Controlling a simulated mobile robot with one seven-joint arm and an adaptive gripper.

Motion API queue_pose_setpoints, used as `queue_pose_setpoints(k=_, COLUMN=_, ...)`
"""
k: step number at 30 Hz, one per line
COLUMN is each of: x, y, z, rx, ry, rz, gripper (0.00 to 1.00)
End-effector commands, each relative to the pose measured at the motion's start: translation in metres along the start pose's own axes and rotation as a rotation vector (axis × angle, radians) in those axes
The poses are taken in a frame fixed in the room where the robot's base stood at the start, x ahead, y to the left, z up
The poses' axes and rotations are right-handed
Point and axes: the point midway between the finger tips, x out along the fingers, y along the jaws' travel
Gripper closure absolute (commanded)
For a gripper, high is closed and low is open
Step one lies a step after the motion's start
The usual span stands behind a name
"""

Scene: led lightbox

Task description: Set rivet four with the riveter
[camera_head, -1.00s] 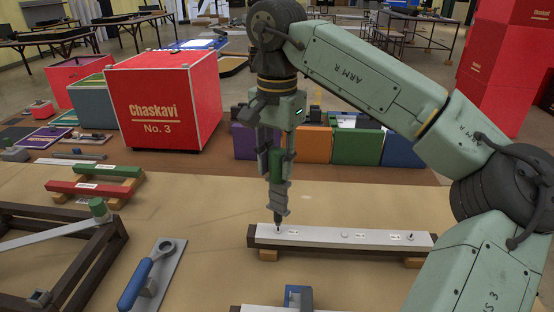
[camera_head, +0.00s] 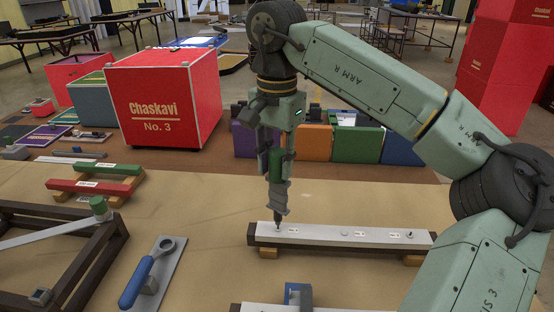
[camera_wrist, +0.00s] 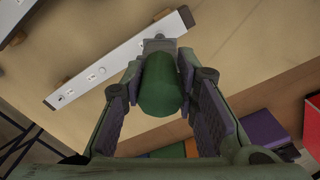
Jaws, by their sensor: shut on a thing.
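My gripper (camera_head: 270,165) points down and is shut on the riveter, which has a green grip (camera_head: 276,166) and a grey lower body with a narrow dark nose. In the wrist view the green grip of the riveter (camera_wrist: 161,88) sits between my two fingers (camera_wrist: 160,95). The riveter stands nearly upright over the left end of a white strip (camera_head: 328,234) on a dark beam. Its nose comes down at a small dark rivet spot there; I cannot tell whether it touches. More labelled spots run along the strip to the right. In the wrist view the grip hides the nose.
A blue-handled tool (camera_head: 137,283) lies on a grey plate at the front left, beside a dark frame (camera_head: 85,270). A blue bracket (camera_head: 298,295) stands at the front edge. Red and green bars (camera_head: 88,187) lie at the left.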

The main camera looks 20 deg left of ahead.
Motion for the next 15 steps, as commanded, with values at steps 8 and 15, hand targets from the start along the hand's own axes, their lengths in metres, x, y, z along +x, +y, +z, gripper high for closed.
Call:
queue_pose_setpoints(k=8, x=0.009, y=0.0, z=0.0, rx=0.0, ry=0.0, rz=-0.001, gripper=1.0)
queue_pose_setpoints(k=15, x=0.015, y=0.0, z=0.0, rx=0.0, ry=0.0, rz=-0.001, gripper=1.0)
